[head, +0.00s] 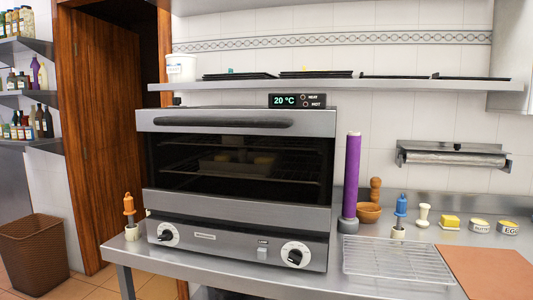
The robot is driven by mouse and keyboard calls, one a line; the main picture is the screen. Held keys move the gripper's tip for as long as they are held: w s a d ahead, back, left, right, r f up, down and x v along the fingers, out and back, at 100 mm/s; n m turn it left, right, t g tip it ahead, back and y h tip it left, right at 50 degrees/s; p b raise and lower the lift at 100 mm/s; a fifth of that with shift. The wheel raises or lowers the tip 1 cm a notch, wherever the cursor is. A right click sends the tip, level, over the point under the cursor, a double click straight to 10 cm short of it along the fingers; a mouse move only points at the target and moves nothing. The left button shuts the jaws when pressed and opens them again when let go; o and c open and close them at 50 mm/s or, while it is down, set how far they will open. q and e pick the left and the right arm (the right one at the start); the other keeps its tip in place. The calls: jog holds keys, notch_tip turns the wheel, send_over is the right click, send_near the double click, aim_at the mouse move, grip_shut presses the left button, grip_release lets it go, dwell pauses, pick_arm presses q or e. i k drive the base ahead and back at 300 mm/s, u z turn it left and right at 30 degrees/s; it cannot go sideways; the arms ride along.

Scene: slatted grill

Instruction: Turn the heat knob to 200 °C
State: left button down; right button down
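A steel oven (236,207) with a dark glass door stands on the counter. Its door is shut, and a pan with yellowish food shows dimly inside. Two black knobs on white dials sit on its lower front panel, a left knob (168,236) and a right knob (296,255). Their labels are too small to read, so I cannot tell which one is the heat knob. The display (297,101) on top reads 20 °C, with small lights marked HEAT and HOT beside it. Neither of my grippers is in view, and nothing touches the knobs.
A small switch (262,253) sits left of the right knob. An orange-topped item (129,204) stands left of the oven. A purple cylinder (351,181), wooden bowl (369,213), blue-topped item (401,205) and wire rack (396,258) stand to its right. The space before the panel looks clear.

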aim_at(167, 235)
jog(key=u, duration=2.25)
jog(key=i, duration=2.85)
jog(key=z, duration=2.3)
